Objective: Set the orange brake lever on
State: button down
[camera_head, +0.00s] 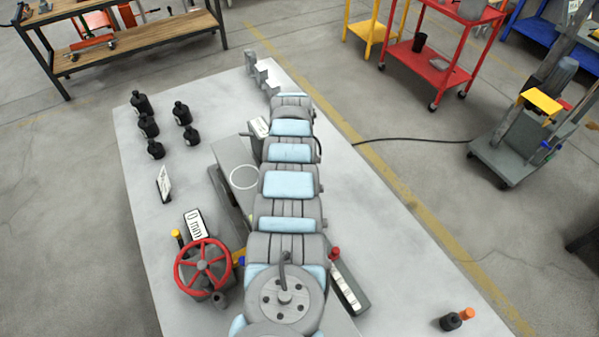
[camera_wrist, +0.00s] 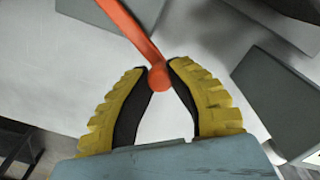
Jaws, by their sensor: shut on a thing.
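The orange brake lever (camera_wrist: 132,27) shows in the wrist view as a red-orange bar slanting from the top edge down to a round knob. My gripper (camera_wrist: 161,68), with yellow ribbed and black fingers, is shut on the knob end, between its fingertips. In the head view my arm runs up the middle of the table and hides both the gripper and the lever; the lever's base is out of the wrist view.
A pale table (camera_head: 385,240) carries a red handwheel (camera_head: 203,267), a 0 mm display (camera_head: 195,226), several black bottles (camera_head: 149,126) and a panel with a red knob (camera_head: 347,287). Grey blocks (camera_wrist: 266,95) stand right of the lever.

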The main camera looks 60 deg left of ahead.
jog(key=c, duration=0.9)
grip_release()
jog(key=shift+s, duration=0.1)
jog(key=shift+r, duration=0.1)
jog(key=shift+r, duration=0.65)
notch_tip(320, 180, up, 10)
jog(key=shift+r, duration=0.2)
jog(key=shift+r, duration=0.1)
